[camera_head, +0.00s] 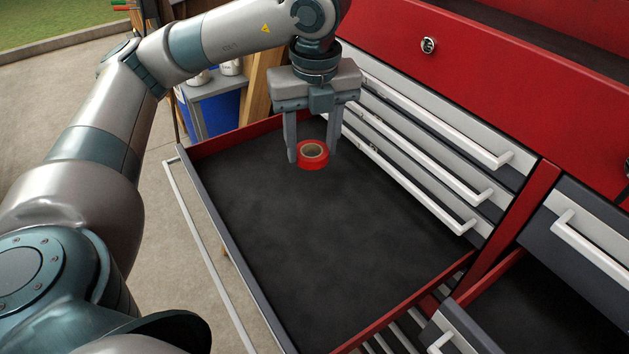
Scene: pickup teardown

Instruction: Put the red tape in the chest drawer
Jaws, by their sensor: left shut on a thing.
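The red tape (313,163) is a red roll with a brown core. My left gripper (312,150) points down and is shut on the red tape, with a finger on either side of it. The gripper and tape are over the back part of an open chest drawer (320,240) with a dark, bare floor. I cannot tell exactly how high the tape is above that floor. My right gripper does not show.
The red tool chest has closed drawers with white handles (430,165) behind the open drawer. Another open drawer (540,310) is at the lower right. A grey table (212,88) with white containers and a blue bin (222,112) stand beyond the drawer's far side.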

